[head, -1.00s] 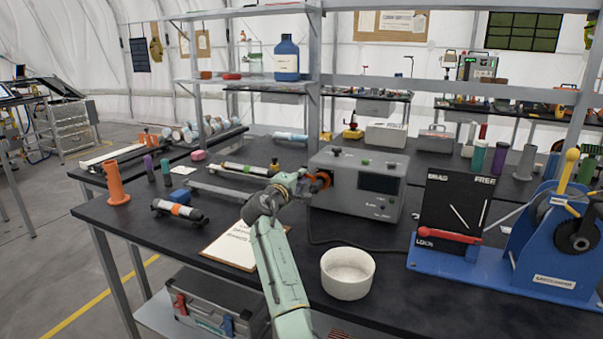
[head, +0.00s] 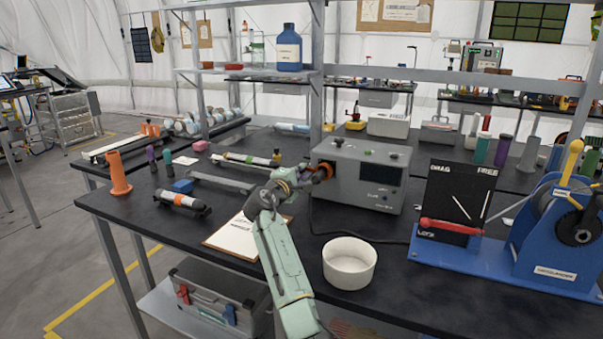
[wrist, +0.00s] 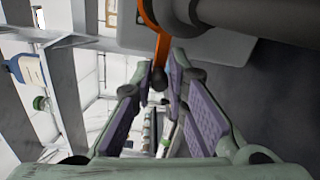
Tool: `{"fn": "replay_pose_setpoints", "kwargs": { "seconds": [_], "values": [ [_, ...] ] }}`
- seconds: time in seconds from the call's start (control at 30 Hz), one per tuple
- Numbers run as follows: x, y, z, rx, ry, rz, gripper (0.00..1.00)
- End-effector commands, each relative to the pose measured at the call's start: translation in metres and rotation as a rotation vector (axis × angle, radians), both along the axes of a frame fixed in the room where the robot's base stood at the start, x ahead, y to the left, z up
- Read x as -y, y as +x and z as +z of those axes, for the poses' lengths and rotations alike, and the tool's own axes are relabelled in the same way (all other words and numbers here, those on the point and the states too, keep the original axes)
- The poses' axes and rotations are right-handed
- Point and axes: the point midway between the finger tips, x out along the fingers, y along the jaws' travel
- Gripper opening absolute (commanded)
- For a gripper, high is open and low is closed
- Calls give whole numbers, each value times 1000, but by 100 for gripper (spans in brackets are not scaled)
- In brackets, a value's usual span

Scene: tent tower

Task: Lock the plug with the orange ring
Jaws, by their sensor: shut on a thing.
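The orange ring (head: 327,169) sits at the left end of the front face of the grey box (head: 350,188). In the wrist view an orange arm of the ring (wrist: 161,45) reaches down to a small dark knob (wrist: 158,76) between my fingertips. My gripper (head: 310,175) is shut on this arm of the ring; it also shows in the wrist view (wrist: 160,88). A thick dark grey cylinder, seemingly the plug (wrist: 265,18), runs beside the ring. My gripper hides part of the ring and plug in the head view, so I cannot tell how the plug is seated.
A white bowl (head: 349,270) stands in front of the box. A clipboard (head: 228,238) lies left of my arm. A blue winch stand (head: 555,255) with a black board (head: 456,200) fills the right side. A dark cable runs from the box along the table.

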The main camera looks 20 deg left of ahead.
Motion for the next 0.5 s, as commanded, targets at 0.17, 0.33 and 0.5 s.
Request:
{"fn": "replay_pose_setpoints", "kwargs": {
  "seconds": [0.17, 0.33, 0.5],
  "values": [
    [2, 1, 4, 5, 0, -2, 21],
    [1, 0, 2, 2, 1, -1, 32],
    [0, 0, 1, 1, 1, 0, 32]
  ]
}}
